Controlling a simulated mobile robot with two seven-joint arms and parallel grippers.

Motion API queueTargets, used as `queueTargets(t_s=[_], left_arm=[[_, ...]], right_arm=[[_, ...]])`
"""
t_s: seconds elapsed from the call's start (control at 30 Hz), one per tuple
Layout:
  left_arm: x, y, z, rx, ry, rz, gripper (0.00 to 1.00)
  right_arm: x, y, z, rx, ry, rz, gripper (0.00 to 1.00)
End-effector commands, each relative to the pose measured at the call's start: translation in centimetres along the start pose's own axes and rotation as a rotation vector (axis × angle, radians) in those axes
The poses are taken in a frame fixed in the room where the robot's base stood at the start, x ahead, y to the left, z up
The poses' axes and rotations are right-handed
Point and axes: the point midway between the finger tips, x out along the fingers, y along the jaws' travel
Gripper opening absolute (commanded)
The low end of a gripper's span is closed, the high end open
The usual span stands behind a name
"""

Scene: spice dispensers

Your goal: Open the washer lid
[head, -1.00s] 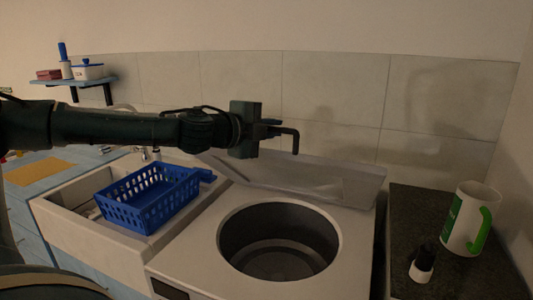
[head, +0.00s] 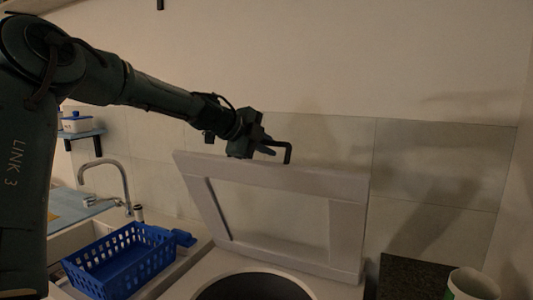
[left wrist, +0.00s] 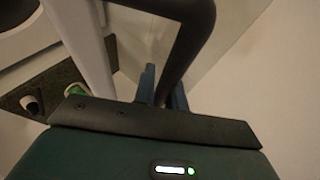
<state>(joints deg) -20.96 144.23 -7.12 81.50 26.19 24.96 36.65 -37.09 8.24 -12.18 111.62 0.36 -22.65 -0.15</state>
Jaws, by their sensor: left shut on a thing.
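The washer lid (head: 345,240) stands raised at the back of the washer, its recessed inner face toward me. The round dark drum opening (head: 255,288) below it is uncovered, cut off by the bottom edge of the head view. My left gripper (head: 266,146) is at the lid's top edge, shut on the dark bent handle (head: 287,152). In the left wrist view, the handle (left wrist: 190,45) passes between the blue fingers of the left gripper (left wrist: 163,88). The handle's joint with the lid is partly hidden. My right gripper is not in view.
A blue basket (head: 120,262) stands on the sink (head: 62,243) left of the washer, near a tap (head: 125,178). A dark counter (head: 410,275) with a white mug (head: 472,284) is at the right. The tiled wall (head: 430,150) is close behind the lid.

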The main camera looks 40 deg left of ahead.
Motion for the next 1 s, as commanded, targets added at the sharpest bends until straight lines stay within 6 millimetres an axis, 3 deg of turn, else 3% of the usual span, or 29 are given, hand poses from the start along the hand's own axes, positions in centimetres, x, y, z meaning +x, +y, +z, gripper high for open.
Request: queueTargets(t_s=[0.6,0.63,0.73,1.0], left_arm=[[0.49,-0.26,0.18,-0.013,-0.008,0.042,0.0],[0.49,-0.27,0.18,-0.013,-0.008,0.042,0.13],[0.47,-0.31,0.14,-0.013,-0.007,0.041,0.22],[0.23,-0.56,0.03,-0.012,-0.006,0.036,0.22]], right_arm=[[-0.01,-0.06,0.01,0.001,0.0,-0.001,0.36],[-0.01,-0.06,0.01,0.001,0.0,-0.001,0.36],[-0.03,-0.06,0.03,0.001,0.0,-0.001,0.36],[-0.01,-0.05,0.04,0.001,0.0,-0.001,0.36]])
